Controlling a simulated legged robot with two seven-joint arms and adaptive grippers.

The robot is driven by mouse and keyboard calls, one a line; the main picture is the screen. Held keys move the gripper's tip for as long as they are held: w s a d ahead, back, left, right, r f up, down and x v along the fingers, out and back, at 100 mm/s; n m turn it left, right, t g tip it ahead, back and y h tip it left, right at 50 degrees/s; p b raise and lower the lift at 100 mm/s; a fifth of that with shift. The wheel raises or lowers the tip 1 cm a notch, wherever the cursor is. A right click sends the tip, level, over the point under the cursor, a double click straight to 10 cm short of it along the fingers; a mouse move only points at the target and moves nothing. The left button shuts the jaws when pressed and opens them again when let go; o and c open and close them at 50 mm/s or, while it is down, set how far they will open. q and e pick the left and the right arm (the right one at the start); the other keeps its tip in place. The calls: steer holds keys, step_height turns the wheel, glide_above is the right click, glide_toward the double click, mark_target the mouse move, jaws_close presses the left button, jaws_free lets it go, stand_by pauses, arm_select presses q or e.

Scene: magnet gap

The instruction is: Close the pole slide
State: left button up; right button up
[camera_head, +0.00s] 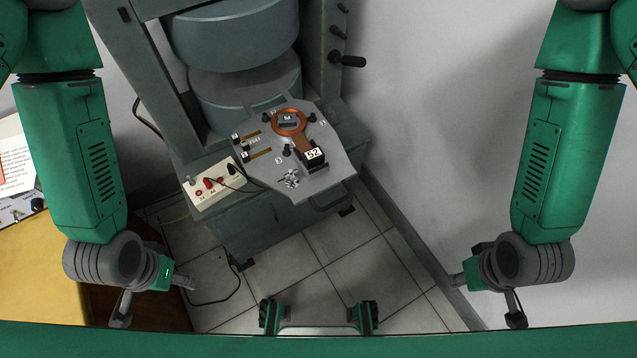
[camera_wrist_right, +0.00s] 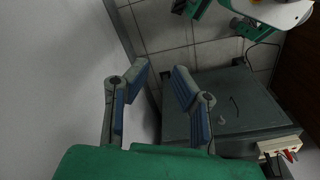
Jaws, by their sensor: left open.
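A grey plate (camera_head: 335,165) juts out from the gap of the electromagnet (camera_head: 245,90). On it sit a copper-coloured ring with an arm (camera_head: 301,137), a black block labelled 52 (camera_head: 314,156), brass strips (camera_head: 260,154), black knobs and a small pile of metal pieces (camera_head: 289,179). I cannot tell which part is the pole slide. My left gripper (camera_head: 178,279) is open, at lower left, away from the magnet. My right gripper (camera_head: 460,279) is at lower right, apart from everything. In the right wrist view its blue-padded fingers (camera_wrist_right: 160,68) are apart with nothing between them.
A white terminal box (camera_head: 215,184) with cables stands at the plate's left. A black crank handle (camera_head: 347,61) sticks out at the magnet's right. A yellow table (camera_head: 40,265) is at the left. Tiled floor (camera_head: 320,260) lies in front; a bare wall (camera_head: 440,110) is at right.

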steer(key=shift+s, duration=0.1)
jaws_close()
steer(key=m+t+y+p, duration=0.3)
steer(key=m+t+y, duration=0.35)
steer(key=m, duration=2.45)
glide_toward(320, 175)
steer(key=s+d+r+t+h, duration=0.1)
steer(key=s+d+r+h, duration=0.1)
steer(key=s, duration=0.4)
steer(key=shift+y, duration=0.25)
steer(key=x, duration=0.6)
steer(key=b+x, duration=0.1)
steer(key=x, duration=0.2)
steer(key=shift+a+f, duration=0.2)
steer(key=shift+a, duration=0.2)
steer(key=w, duration=0.1)
steer(key=w+a, duration=0.1)
steer(key=shift+w+f, duration=0.1)
steer(key=shift+w, duration=0.15)
steer(key=shift+w+a, duration=0.25)
steer(key=shift+w, duration=0.45)
arm_select(q)
steer(key=r, duration=0.1)
steer(key=d+r, duration=0.1)
steer(key=shift+r, duration=0.35)
